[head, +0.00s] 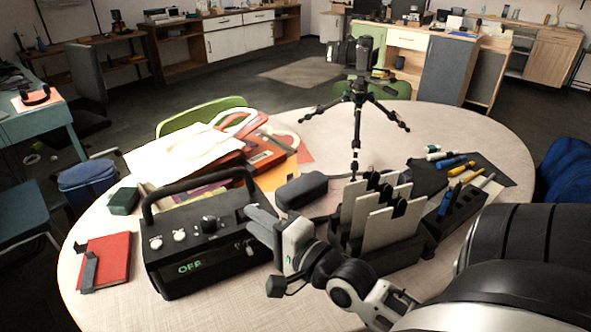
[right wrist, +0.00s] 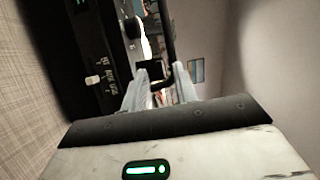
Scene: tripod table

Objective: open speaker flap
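The speaker (head: 205,262) is a black box with a carry handle, standing on the round table at front left. Its top has knobs, and its front shows a green "OFF". I cannot clearly make out the flap or whether it is open. My right gripper (head: 258,222) is at the speaker's right end, close to it; contact cannot be told. In the right wrist view, the fingers (right wrist: 162,75) are apart, with a dark part of the scene showing between them and the speaker's panel (right wrist: 105,60) to the left. My left gripper is not in view.
A black organizer (head: 375,255) with pale upright panels stands right of my right gripper. A dark case (head: 300,190) and a tripod (head: 357,110) stand behind. A red notebook (head: 105,262) lies left of the speaker; papers and folders (head: 180,150) lie behind it.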

